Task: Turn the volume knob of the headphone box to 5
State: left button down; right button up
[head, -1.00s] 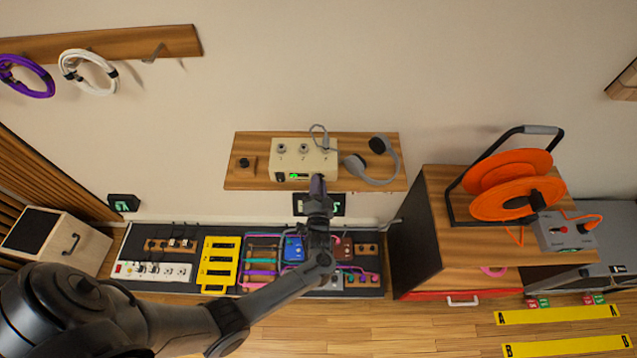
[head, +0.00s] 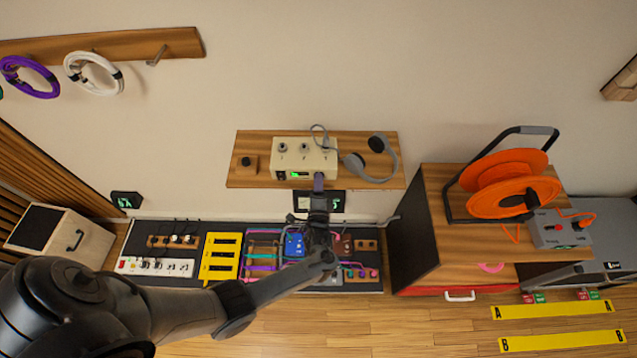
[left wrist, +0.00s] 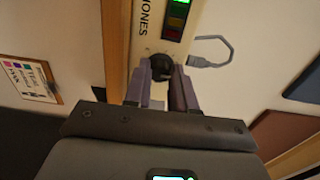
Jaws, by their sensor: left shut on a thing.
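The headphone box (head: 303,155) is a cream box on a wooden wall shelf, with a small green display on its front. In the left wrist view its front (left wrist: 166,38) shows part of a label ending in "HONES" and a column of green to red lights. A dark round knob (left wrist: 161,65) sits on that front. My left gripper (head: 319,180) reaches up to the right part of the box front. In the left wrist view its two fingers (left wrist: 162,80) are shut on the knob, one on each side. The knob's pointer and scale cannot be read. My right gripper is not in view.
Grey headphones (head: 375,160) lie on the shelf (head: 240,178) right of the box. A small dark block (head: 248,163) is at its left. An orange cable reel (head: 510,185) stands on a wooden cabinet at right.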

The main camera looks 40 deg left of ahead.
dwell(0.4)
pick_arm(q)
jog(key=c, duration=0.9)
grip_release()
jog(key=shift+c, duration=0.2)
jog(key=v, duration=1.1)
jog(key=shift+w, duration=0.1)
